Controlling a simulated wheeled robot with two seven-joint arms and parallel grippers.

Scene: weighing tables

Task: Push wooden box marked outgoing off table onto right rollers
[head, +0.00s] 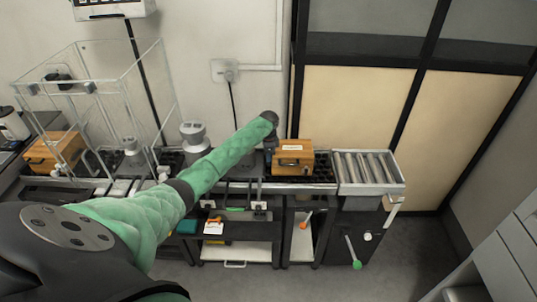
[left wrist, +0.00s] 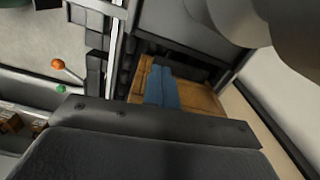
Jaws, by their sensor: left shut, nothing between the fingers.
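A wooden box (head: 293,160) with a pale label stands on the dark table surface, just left of the right rollers (head: 366,168); the label is too small to read. My left gripper (head: 271,152) is at the box's left side, mostly hidden by my green-sleeved arm. It is shut and holds nothing. In the left wrist view the box (left wrist: 205,98) shows beyond the dark gripper body, with a blue piece in front of it. I cannot tell whether the gripper touches the box. My right gripper is not in view.
A second wooden box (head: 58,151) stands at the far left beside a clear glass enclosure (head: 95,90). A grey weight-like object (head: 193,135) stands behind my arm. The rollers are empty. A wall with dark-framed panels (head: 350,110) is close behind.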

